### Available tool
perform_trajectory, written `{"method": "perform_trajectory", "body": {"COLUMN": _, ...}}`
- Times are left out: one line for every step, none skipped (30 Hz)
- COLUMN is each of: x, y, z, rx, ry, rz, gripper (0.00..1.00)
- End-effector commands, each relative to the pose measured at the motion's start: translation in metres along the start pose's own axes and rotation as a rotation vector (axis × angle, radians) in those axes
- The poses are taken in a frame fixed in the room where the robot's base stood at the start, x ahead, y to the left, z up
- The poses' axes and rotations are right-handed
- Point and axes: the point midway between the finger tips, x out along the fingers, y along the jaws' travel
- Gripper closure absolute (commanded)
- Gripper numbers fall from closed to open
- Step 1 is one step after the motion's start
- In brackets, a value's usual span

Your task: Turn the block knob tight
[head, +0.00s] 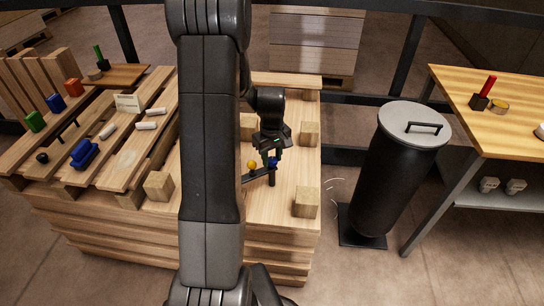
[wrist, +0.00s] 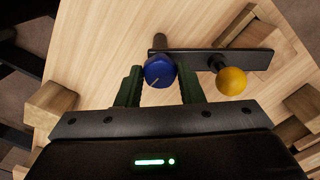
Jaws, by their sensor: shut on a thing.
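The block knob is a blue round knob (wrist: 159,71) with a pale line on its face, at one end of a dark metal bar (wrist: 195,57). In the head view the knob (head: 273,162) is partly covered by my gripper. My gripper (wrist: 159,84) has its two green fingers on either side of the knob, shut on it. In the head view my gripper (head: 271,155) points down over the wooden pallet top. A yellow ball (wrist: 232,81) sits on a short stem along the bar and also shows in the head view (head: 252,165).
Wooden blocks (head: 306,202) stand at the corners of the pallet stack around the bar. A slatted bench (head: 120,160) with tools is at left. A black bin with a grey lid (head: 415,120) and a wooden table (head: 510,130) stand at right.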

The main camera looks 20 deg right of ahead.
Motion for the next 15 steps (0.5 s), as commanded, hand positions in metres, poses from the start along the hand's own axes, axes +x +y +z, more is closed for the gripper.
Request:
{"method": "perform_trajectory", "body": {"x": -0.0005, "y": 0.0002, "z": -0.0003, "rx": 0.027, "ry": 0.001, "rz": 0.001, "gripper": 0.89}}
{"method": "perform_trajectory", "body": {"x": -0.0005, "y": 0.0002, "z": -0.0003, "rx": 0.047, "ry": 0.001, "rz": 0.001, "gripper": 0.89}}
{"method": "perform_trajectory", "body": {"x": -0.0005, "y": 0.0002, "z": -0.0003, "rx": 0.077, "ry": 0.001, "rz": 0.001, "gripper": 0.89}}
{"method": "perform_trajectory", "body": {"x": -0.0005, "y": 0.0002, "z": -0.0004, "rx": 0.1, "ry": 0.001, "rz": 0.001, "gripper": 0.89}}
{"method": "perform_trajectory", "body": {"x": -0.0005, "y": 0.0002, "z": -0.0004, "rx": 0.126, "ry": 0.001, "rz": 0.001, "gripper": 0.89}}
{"method": "perform_trajectory", "body": {"x": -0.0006, "y": 0.0002, "z": -0.0004, "rx": 0.161, "ry": 0.001, "rz": 0.001, "gripper": 0.89}}
{"method": "perform_trajectory", "body": {"x": -0.0006, "y": 0.0002, "z": -0.0004, "rx": 0.188, "ry": 0.001, "rz": 0.001, "gripper": 0.89}}
{"method": "perform_trajectory", "body": {"x": -0.0006, "y": 0.0002, "z": -0.0004, "rx": 0.216, "ry": 0.001, "rz": 0.001, "gripper": 0.89}}
{"method": "perform_trajectory", "body": {"x": -0.0006, "y": 0.0003, "z": -0.0004, "rx": 0.254, "ry": 0.001, "rz": 0.001, "gripper": 0.89}}
{"method": "perform_trajectory", "body": {"x": -0.0007, "y": 0.0003, "z": -0.0005, "rx": 0.283, "ry": 0.001, "rz": 0.001, "gripper": 0.89}}
{"method": "perform_trajectory", "body": {"x": -0.0007, "y": 0.0003, "z": -0.0005, "rx": 0.311, "ry": 0.001, "rz": 0.001, "gripper": 0.89}}
{"method": "perform_trajectory", "body": {"x": -0.0007, "y": 0.0003, "z": -0.0005, "rx": 0.349, "ry": 0.001, "rz": 0.001, "gripper": 0.89}}
{"method": "perform_trajectory", "body": {"x": -0.0007, "y": 0.0003, "z": -0.0005, "rx": 0.378, "ry": 0.001, "rz": 0.001, "gripper": 0.89}}
{"method": "perform_trajectory", "body": {"x": -0.0007, "y": 0.0003, "z": -0.0005, "rx": 0.407, "ry": 0.001, "rz": 0.001, "gripper": 0.89}}
{"method": "perform_trajectory", "body": {"x": -0.0007, "y": 0.0003, "z": -0.0005, "rx": 0.445, "ry": 0.001, "rz": 0.001, "gripper": 0.89}}
